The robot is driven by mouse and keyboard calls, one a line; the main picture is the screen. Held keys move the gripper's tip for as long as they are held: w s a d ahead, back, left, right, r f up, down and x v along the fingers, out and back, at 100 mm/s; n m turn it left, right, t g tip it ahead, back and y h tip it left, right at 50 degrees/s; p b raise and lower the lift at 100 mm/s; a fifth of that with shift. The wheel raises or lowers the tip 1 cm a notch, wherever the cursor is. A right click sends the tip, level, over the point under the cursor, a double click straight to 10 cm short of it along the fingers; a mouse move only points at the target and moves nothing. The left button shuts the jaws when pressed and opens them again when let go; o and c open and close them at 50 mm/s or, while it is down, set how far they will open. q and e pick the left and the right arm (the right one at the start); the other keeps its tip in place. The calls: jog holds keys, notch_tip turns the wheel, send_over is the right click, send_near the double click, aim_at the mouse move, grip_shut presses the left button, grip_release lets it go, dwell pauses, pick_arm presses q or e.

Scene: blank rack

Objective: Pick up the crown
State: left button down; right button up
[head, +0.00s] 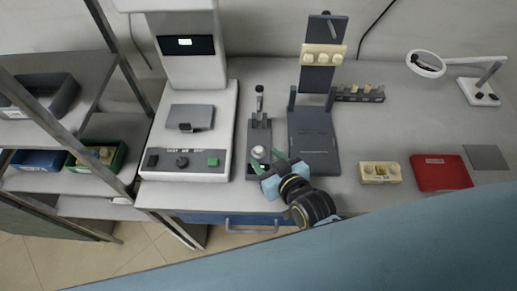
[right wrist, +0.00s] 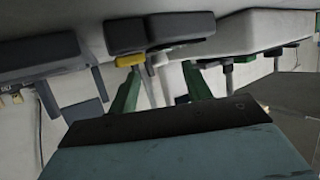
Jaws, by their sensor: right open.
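A small white rounded piece (head: 258,152), which looks like the crown, sits on a narrow dark stand (head: 259,132) in the middle of the bench. My right gripper (head: 269,160) has green fingers and reaches in from the front. Its fingers are apart, near the white piece; in the head view I cannot tell whether they touch it. In the right wrist view the open green fingers (right wrist: 161,88) have a pale upright part (right wrist: 172,78) between or behind them. I cannot tell whether that is the crown. My left gripper is out of view.
A white machine (head: 190,120) stands left of the stand, and a dark upright fixture (head: 314,145) stands close on the right. A cream block (head: 380,173), a red box (head: 441,172) and a lamp (head: 427,64) are farther right. Shelves with bins (head: 97,157) are at left.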

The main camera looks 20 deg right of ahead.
aim_at(259, 150)
jog(key=shift+x, duration=1.55)
jog(key=shift+r, duration=0.15)
grip_shut()
